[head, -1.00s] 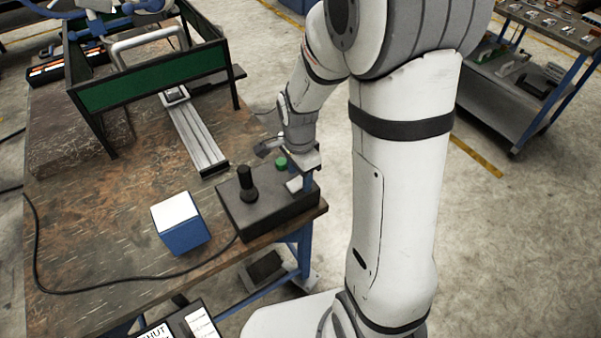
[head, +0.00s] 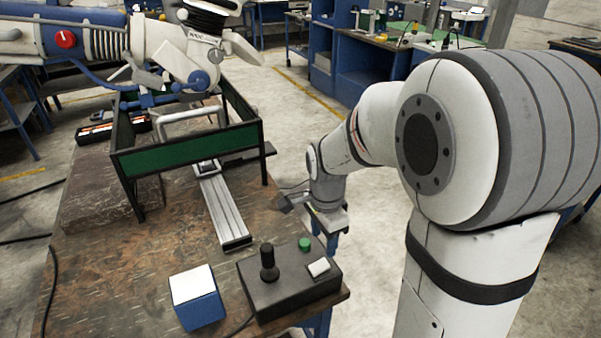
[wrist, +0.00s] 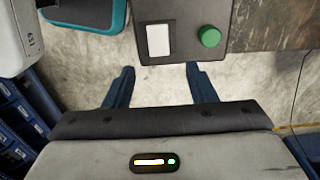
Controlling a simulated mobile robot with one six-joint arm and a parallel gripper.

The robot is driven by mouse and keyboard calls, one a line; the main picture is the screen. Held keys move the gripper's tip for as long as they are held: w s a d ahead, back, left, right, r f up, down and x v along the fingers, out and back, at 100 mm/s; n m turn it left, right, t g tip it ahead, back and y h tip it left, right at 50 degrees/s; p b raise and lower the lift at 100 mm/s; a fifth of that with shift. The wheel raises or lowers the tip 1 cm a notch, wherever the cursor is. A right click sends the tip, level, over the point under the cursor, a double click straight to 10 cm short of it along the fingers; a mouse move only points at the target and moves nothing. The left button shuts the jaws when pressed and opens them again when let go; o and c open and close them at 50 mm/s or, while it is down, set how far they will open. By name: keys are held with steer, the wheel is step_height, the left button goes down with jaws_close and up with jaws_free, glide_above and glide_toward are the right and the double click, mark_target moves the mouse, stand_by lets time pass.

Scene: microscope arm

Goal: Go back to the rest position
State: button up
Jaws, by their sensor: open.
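My gripper (head: 328,218) hangs beyond the right rear corner of the control box, past the table edge in the head view. In the wrist view my gripper (wrist: 160,70) shows two dark blue fingers spread apart with nothing between them. The dark control box (head: 290,282) carries a black joystick (head: 268,262), a green button (head: 304,243) and a white rocker switch (head: 318,267). The wrist view also shows the green button (wrist: 209,36) and the white switch (wrist: 158,40), ahead of my fingertips. No contact with the box shows.
A blue box with a white top (head: 197,296) stands left of the control box on the worn table (head: 120,270). A metal rail (head: 226,212) leads to a frame with green panels (head: 190,150). A microscope-like arm (head: 150,45) hangs above it. Concrete floor lies right of the table.

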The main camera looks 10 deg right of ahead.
steer(key=shift+r, duration=0.1)
steer(key=s+d+r+n+t, duration=0.1)
steer(key=s+r+n, duration=0.3)
steer(key=s+n, duration=0.3)
steer(key=s+d+r+n+t, duration=0.1)
steer(key=s+r+n, duration=0.3)
steer(key=s+n, duration=0.2)
steer(key=shift+s+d+n+t, duration=0.15)
steer(key=shift+s+n+t, duration=0.25)
steer(key=shift+n, duration=0.3)
